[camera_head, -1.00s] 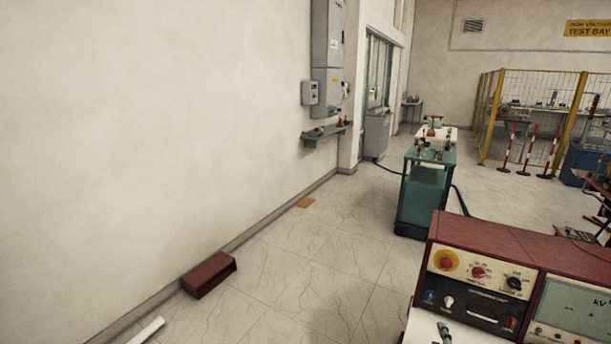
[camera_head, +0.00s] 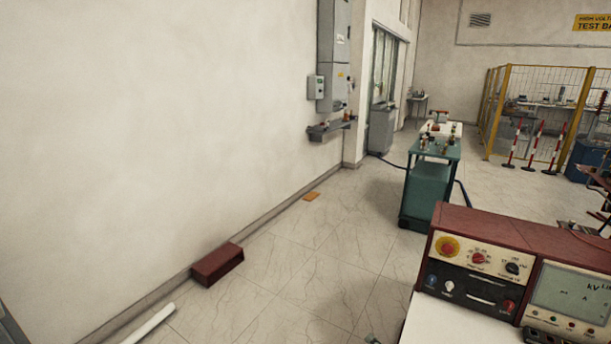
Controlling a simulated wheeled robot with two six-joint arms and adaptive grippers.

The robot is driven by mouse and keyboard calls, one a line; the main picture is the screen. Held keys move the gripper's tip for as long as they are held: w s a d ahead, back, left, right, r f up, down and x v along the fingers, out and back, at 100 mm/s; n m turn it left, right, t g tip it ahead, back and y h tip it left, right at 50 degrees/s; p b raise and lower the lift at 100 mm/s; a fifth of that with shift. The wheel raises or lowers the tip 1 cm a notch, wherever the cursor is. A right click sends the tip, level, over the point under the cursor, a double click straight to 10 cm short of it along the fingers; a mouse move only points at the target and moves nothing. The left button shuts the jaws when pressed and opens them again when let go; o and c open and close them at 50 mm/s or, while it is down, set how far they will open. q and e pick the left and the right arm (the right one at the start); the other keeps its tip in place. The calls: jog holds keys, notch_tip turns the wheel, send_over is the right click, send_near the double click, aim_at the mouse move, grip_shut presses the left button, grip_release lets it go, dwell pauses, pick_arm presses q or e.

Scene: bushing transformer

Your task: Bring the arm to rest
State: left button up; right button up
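Neither of my grippers shows clearly in the head view. A small grey piece (camera_head: 372,339) pokes in at the bottom edge, left of the white bench top; it is too cut off to tell what it is. The red test console (camera_head: 480,262) stands on the white bench top (camera_head: 430,325) at the lower right. It has a yellow-ringed red button, several knobs and a kV meter.
A green cart (camera_head: 428,190) with small items stands beyond the console. A dark red box (camera_head: 217,264) and a white tube (camera_head: 150,325) lie along the left wall. A yellow mesh fence (camera_head: 535,110) is at the back right. The middle floor is clear.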

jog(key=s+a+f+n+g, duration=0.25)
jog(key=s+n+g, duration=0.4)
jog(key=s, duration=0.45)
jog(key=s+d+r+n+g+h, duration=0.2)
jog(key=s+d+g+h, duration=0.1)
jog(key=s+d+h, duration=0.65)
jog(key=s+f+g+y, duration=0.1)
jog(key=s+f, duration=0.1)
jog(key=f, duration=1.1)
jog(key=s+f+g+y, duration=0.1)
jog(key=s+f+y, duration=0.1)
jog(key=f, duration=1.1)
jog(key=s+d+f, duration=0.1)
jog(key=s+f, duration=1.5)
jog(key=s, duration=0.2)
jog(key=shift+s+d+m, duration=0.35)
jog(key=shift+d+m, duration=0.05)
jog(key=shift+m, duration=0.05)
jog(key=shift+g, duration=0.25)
